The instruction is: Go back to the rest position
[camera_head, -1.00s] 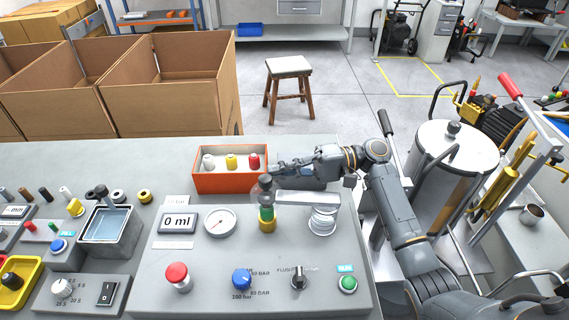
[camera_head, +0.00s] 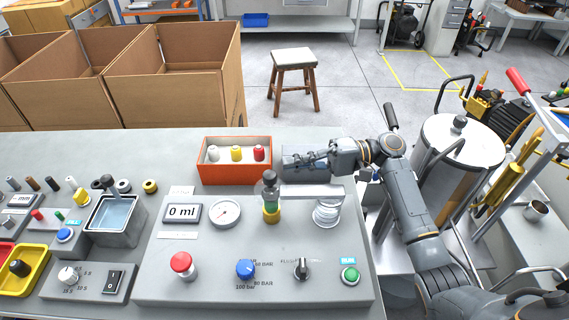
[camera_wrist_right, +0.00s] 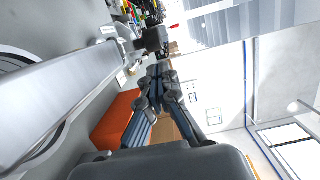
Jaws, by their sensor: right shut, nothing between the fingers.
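My right gripper (camera_head: 298,163) is shut and empty. It hovers above the bench just right of the orange box, behind the test station's metal arm. In the right wrist view its fingers (camera_wrist_right: 157,85) are together, with the orange box (camera_wrist_right: 118,122) beside them. The test station (camera_head: 210,262) stands in front of it, with a green and yellow washer piece (camera_head: 271,206) under the clamp at the left end of the metal arm (camera_head: 310,191). My left gripper does not show.
The orange box (camera_head: 236,175) holds a white, a yellow and a red piece. A water basin (camera_head: 118,238) and a yellow tray (camera_head: 36,262) are at left. Cardboard boxes (camera_head: 180,95) stand behind the bench. A metal tank (camera_head: 455,150) stands right of my arm. A stool (camera_head: 293,62) is beyond.

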